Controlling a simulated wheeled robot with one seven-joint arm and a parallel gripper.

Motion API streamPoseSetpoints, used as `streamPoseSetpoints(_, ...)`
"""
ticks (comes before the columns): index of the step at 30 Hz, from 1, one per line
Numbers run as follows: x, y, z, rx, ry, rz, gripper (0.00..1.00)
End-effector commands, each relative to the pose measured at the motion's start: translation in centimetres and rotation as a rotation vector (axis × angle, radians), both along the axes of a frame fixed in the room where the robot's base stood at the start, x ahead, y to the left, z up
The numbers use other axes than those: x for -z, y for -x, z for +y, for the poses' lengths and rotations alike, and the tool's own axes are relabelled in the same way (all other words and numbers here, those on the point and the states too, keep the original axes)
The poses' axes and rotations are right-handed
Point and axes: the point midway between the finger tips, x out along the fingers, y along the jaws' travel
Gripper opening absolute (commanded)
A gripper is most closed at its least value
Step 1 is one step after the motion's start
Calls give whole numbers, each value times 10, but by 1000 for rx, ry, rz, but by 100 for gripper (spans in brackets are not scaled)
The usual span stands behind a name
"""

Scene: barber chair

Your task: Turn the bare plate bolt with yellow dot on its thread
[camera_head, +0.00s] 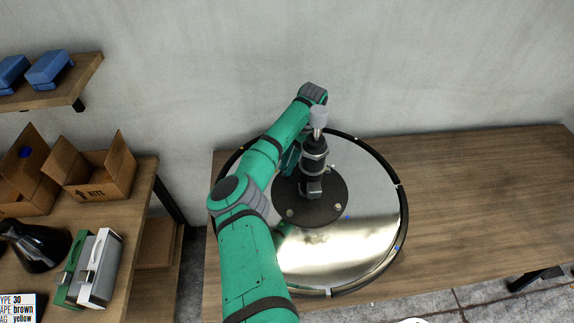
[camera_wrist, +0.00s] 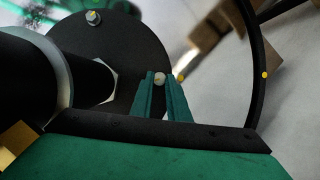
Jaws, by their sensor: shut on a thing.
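The chair's black round plate (camera_head: 315,215) lies on a shiny disc, with a dark column (camera_head: 313,160) rising from its middle. In the wrist view, the green fingers of my gripper (camera_wrist: 161,88) are shut on a pale bolt head (camera_wrist: 160,79) near the plate's edge. I cannot make out a yellow dot on that bolt. In the head view, two bolts show at the plate's near side, one at left (camera_head: 290,212) and one at right (camera_head: 337,208). The column and arm hide my fingertips there.
The shiny disc (camera_head: 365,185) has a black rim with small coloured dots; a yellow dot (camera_wrist: 265,74) shows on the rim. The wooden bench (camera_head: 480,200) is clear to the right. A side table at left holds open cartons (camera_head: 95,172) and a black flask (camera_head: 35,243).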

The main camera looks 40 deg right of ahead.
Motion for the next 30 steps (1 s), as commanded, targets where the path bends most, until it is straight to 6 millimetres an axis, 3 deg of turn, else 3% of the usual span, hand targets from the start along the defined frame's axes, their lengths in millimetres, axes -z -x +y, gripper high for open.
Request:
streamPoseSetpoints(12, 1, 0, 2, 3, -5, 3, 0)
streamPoseSetpoints(13, 1, 0, 2, 3, -5, 3, 22)
streamPoseSetpoints(15, 1, 0, 2, 3, -4, 3, 34)
streamPoseSetpoints(25, -2, 0, 0, 5, -1, 1, 34)
streamPoseSetpoints(30, -18, -1, -7, 6, 0, -2, 34)
